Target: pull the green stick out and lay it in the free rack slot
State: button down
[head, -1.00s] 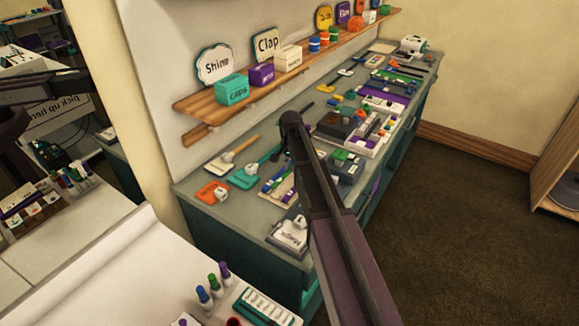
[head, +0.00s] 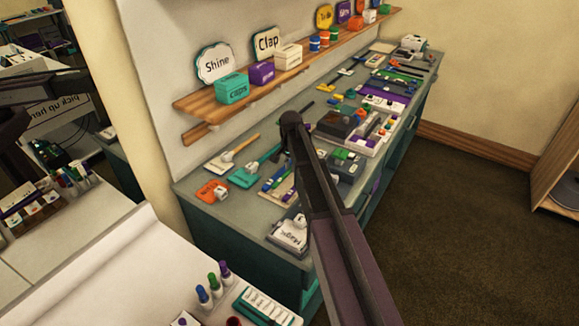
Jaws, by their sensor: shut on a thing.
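The green stick (head: 269,154), teal in tone, slants up and right from a teal holder (head: 241,179) with a white block, on the grey counter. I cannot tell how far it still sits in the holder. My gripper (head: 286,147) is at the stick's upper right end, shut on it. The dark end of my arm hides most of the fingers and that end of the stick. A rack (head: 268,198) with several coloured sticks lies just right of the holder, partly behind my arm. I cannot make out its free slot.
An orange holder (head: 211,191) and a white holder with a wooden stick (head: 243,147) lie left of the teal one. A white boxy item (head: 288,234) sits at the counter's front corner. Many small objects crowd the counter behind. A wooden shelf (head: 196,103) runs along the wall above.

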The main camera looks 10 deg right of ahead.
aim_at(291, 181)
jog(key=shift+f+b, duration=0.25)
jog(key=shift+b, duration=0.05)
dwell(0.4)
jog(key=shift+f+b, duration=0.35)
jog(key=shift+f, duration=0.05)
jog(key=shift+f+b, duration=1.25)
jog(key=shift+b, duration=0.05)
dwell(2.6)
dwell(0.3)
jog(key=c, duration=0.6)
grip_release()
jog(key=shift+o, duration=0.2)
jog(key=c, duration=0.3)
jog(key=shift+r, duration=0.15)
